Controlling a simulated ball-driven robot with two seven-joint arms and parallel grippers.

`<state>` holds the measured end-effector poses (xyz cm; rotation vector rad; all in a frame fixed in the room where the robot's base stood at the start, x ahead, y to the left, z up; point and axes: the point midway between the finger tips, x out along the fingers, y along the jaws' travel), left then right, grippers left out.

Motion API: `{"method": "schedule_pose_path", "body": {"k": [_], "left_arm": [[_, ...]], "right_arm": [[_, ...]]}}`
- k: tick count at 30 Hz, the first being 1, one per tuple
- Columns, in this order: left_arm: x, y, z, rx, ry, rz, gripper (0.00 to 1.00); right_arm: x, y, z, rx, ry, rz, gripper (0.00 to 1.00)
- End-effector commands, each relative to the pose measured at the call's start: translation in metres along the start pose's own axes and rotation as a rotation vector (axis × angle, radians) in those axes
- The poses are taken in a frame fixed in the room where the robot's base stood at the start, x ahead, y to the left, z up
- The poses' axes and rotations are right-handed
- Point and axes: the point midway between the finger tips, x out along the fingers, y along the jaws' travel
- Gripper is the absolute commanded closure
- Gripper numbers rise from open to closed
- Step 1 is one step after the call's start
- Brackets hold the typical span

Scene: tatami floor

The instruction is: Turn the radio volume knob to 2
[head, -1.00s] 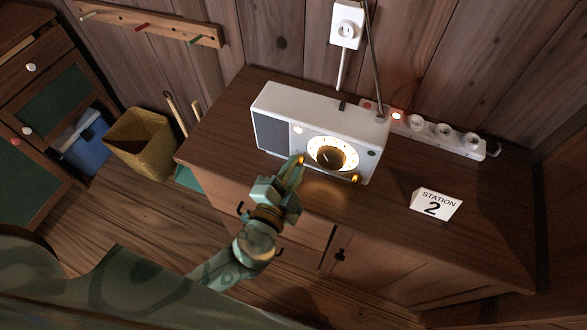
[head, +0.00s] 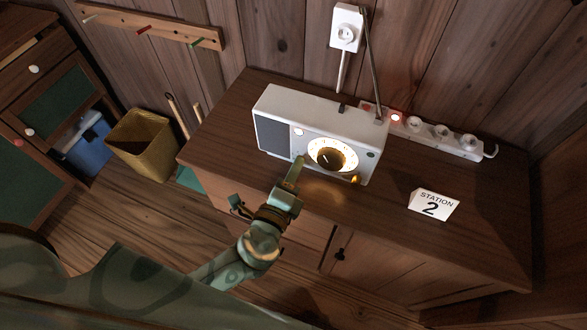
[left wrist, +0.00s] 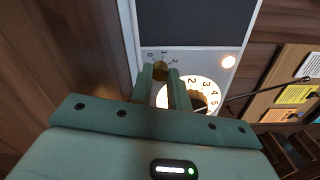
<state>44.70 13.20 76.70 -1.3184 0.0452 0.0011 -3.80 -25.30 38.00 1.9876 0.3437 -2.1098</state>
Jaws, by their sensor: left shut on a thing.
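The white radio (head: 330,118) stands on the wooden cabinet, its front facing me, with a grey speaker panel and a lit round dial (head: 346,146). My left gripper (head: 299,162) reaches the lower left of the front panel. In the left wrist view its fingers (left wrist: 160,82) are shut on a small brass knob (left wrist: 160,70) beside the marks 0, 1 and 2. The knob's pointer cannot be made out. The lit dial (left wrist: 186,85) also shows there, partly behind a finger. In the head view the gripper hides that knob. My right gripper is not in view.
A white "STATION 2" card (head: 434,205) stands on the cabinet top (head: 480,235). A second brass knob (head: 355,180) is at the radio's lower right.

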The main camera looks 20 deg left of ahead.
Motion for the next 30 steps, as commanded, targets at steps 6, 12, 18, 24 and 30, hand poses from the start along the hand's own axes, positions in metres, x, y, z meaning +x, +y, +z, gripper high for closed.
{"method": "schedule_pose_path", "body": {"k": [6,12,18,24,30], "left_arm": [[-0.0011,0.0012,-0.0016,0.071,0.002,0.004,1.0],[-0.0011,0.0016,-0.0017,0.096,0.001,0.004,1.0],[-0.0012,0.0019,-0.0018,0.098,0.001,0.005,1.0],[-0.0012,0.002,-0.0019,0.097,0.002,0.005,0.71],[-0.0007,0.0012,-0.0011,0.097,0.0,0.003,0.6]], "right_arm": [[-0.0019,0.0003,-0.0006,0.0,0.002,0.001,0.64],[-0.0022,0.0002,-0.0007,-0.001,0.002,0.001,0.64],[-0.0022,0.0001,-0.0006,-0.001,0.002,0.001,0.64],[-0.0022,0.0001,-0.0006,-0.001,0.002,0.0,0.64],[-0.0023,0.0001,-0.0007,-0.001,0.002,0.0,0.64]]}}
